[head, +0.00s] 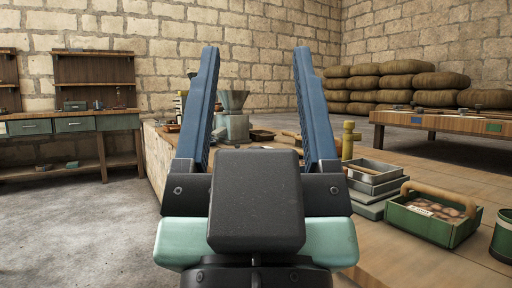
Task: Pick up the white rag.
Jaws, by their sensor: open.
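My gripper (255,108) is in the middle of the head view, pointing away from the camera. Its two blue fingers are spread wide apart, with nothing held between them. It stands in front of a wooden workbench (412,210), and the gripper body hides part of that bench. I cannot make out a white rag anywhere in the head view.
On the bench are a grey-green grinder-like device (234,117), a brass post (349,139), stacked metal trays (375,176) and a green handled box (432,218). A green can (502,237) stands at the right edge. Stone floor (75,220) lies open at left.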

